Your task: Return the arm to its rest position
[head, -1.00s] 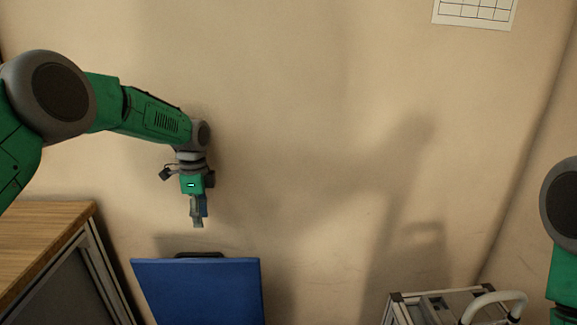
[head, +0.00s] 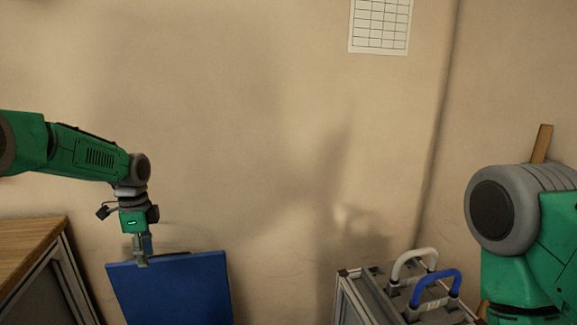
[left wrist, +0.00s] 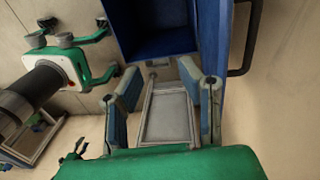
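My left arm comes in from the left in the head view, bent down at the wrist. My left gripper (head: 141,257) points down at the upper left edge of a blue box (head: 175,290), overlapping it in the picture. In the left wrist view the two blue-grey fingers (left wrist: 165,108) stand apart with nothing between them. The hollow blue box (left wrist: 205,50) lies beyond and beside the right finger; I cannot tell whether they touch. My right arm's shoulder and upper link show at the right of the head view; its gripper is out of view.
A wooden-topped table (head: 28,245) stands at the left. A grey cart (head: 350,290) at the lower right carries a white handle (head: 412,256) and a blue handle (head: 437,285). A wall with a paper chart (head: 380,25) is behind. Open space lies between box and cart.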

